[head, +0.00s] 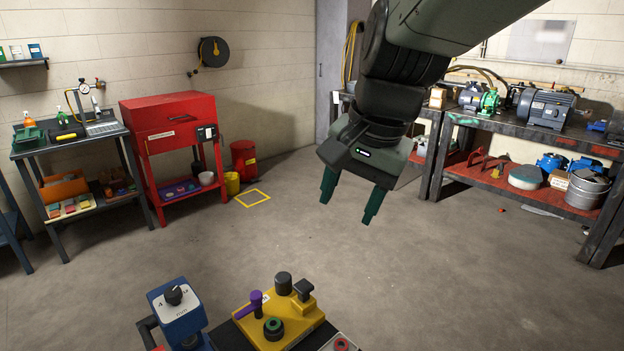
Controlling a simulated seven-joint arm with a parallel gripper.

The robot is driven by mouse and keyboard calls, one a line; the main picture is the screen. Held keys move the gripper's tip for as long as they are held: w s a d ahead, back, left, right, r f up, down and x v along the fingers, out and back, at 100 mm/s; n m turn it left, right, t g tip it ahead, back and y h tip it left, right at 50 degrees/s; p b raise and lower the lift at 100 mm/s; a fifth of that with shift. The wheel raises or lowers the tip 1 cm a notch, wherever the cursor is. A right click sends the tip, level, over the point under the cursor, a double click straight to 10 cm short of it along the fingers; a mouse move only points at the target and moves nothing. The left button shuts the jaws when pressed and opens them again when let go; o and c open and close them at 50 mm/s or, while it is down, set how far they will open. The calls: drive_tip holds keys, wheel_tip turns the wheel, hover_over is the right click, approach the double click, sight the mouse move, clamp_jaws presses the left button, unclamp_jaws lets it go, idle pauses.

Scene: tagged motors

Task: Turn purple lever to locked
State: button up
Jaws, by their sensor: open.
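The purple lever (249,302) stands on the left side of a yellow box (296,317) at the bottom of the head view. My gripper (349,203) hangs in the air above and to the right of the yellow box, fingers pointing down. Its two green fingers are apart with nothing between them, and it touches nothing.
On the yellow box are a dark cylinder (283,283), a black knob (303,290) and a green-ringed button (273,328). A blue box with a dial (176,305) stands just left. A red cabinet (172,130) and a motor shelf (520,130) stand farther back.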

drive_tip(key=w+a+f+m+g, duration=0.1)
drive_tip(key=w+a+f+m, duration=0.1)
drive_tip(key=w+a+f, duration=0.3)
drive_tip(key=m+g+y, duration=0.2)
drive_tip(key=m+g, duration=0.1)
drive_tip(key=m, duration=0.4)
approach(256, 294)
drive_tip(key=x, duration=0.8)
drive_tip(key=shift+f, duration=0.2)
drive_tip(key=c, duration=1)
drive_tip(key=shift+c, duration=0.2)
